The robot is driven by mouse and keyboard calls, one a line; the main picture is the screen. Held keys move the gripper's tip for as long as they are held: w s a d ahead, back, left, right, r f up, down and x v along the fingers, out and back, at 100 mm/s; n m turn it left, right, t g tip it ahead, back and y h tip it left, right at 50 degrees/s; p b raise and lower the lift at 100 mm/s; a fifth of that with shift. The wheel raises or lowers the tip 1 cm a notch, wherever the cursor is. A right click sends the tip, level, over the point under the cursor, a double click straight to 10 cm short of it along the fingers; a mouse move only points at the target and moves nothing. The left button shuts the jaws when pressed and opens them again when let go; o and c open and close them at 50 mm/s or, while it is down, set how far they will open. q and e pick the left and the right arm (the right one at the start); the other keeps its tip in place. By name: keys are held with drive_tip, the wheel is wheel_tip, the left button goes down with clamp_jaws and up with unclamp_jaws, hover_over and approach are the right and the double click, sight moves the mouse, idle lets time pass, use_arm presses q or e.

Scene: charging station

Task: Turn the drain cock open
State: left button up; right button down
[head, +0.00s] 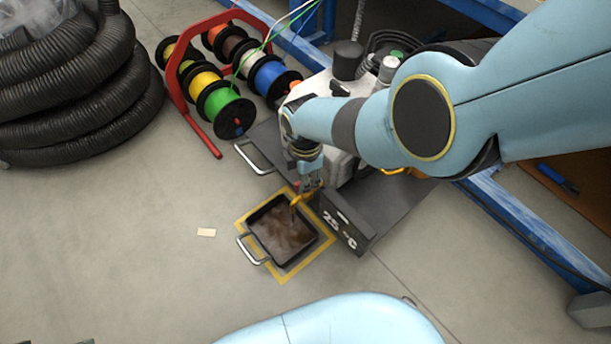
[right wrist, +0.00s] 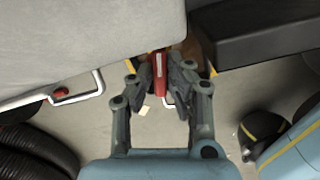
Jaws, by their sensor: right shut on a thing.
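My right gripper (head: 311,183) reaches down beside the grey machine (head: 338,165), just above the tray's back right corner. In the right wrist view the gripper (right wrist: 161,78) is shut on the drain cock's red handle (right wrist: 160,72), which lies between its two fingers. The rest of the cock is mostly hidden. In the head view a small yellow-orange part (head: 303,191) shows below the fingers. A black tray (head: 246,229) of brown liquid stands under it, inside a yellow floor marking. My left gripper is not in view.
A dark box (head: 360,226) marked "25 °C" stands right of the tray. A red rack with cable spools (head: 224,110) and coiled black hose (head: 75,85) are at the back left. A blue bench frame (head: 510,225) runs along the right. The floor left of the tray is mostly clear.

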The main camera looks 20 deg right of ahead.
drive_tip(key=n, duration=0.2)
drive_tip(key=shift+n, duration=0.3)
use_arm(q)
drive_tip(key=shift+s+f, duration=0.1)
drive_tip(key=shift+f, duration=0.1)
use_arm(e)
drive_tip(key=shift+n, duration=0.3)
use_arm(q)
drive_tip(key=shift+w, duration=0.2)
use_arm(e)
drive_tip(key=c, duration=1.3)
unclamp_jaws()
drive_tip(key=shift+r, duration=0.7)
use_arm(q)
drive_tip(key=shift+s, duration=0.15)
use_arm(e)
drive_tip(key=shift+r, duration=3.05)
drive_tip(key=shift+s+d, duration=0.1)
